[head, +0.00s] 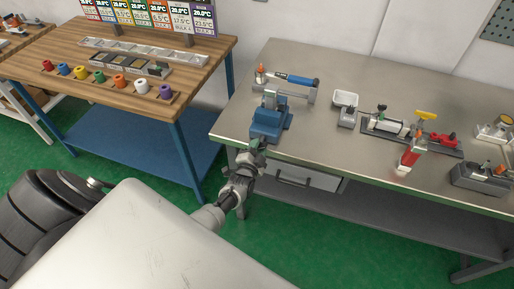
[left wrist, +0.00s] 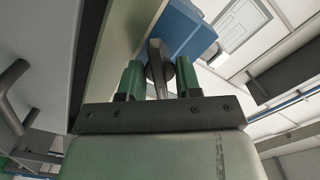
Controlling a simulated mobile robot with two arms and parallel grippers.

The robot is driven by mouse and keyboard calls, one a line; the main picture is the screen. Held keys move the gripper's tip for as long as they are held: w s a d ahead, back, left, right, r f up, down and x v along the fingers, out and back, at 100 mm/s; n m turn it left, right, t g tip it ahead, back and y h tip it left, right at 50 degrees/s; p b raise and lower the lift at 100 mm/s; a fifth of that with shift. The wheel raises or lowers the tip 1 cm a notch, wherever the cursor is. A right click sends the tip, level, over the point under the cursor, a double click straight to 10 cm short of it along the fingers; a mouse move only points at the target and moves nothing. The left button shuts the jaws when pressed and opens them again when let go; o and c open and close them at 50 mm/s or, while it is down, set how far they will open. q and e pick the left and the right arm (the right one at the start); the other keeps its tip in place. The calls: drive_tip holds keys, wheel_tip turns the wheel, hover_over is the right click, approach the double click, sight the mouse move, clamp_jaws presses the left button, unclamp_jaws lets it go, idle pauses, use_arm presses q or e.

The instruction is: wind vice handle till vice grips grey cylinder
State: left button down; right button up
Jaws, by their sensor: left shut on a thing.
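The blue vice (head: 268,120) stands at the left front edge of the metal bench, and its blue body shows in the left wrist view (left wrist: 184,32). My left gripper (head: 256,146) is at the vice's front, just off the bench edge. In the left wrist view its green fingers (left wrist: 158,78) are shut on the grey vice handle (left wrist: 156,58), which runs between them. The handle is too small to make out in the head view. A grey part (head: 270,98) shows at the vice's top; I cannot tell whether it is the grey cylinder or a jaw. My right gripper is not seen.
Behind the vice lies a blue-handled tool (head: 297,80) on a grey stand. A drawer (head: 305,178) hangs below the bench edge.

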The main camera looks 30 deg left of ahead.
use_arm(q)
drive_tip(key=m, duration=0.4)
drive_tip(key=shift+f+m, duration=0.1)
drive_tip(key=shift+m, duration=0.2)
drive_tip(key=c, duration=0.7)
unclamp_jaws()
drive_tip(key=v, duration=1.1)
drive_tip(key=shift+a, duration=0.1)
drive_tip(key=shift+w, duration=0.1)
drive_tip(key=shift+c, duration=0.2)
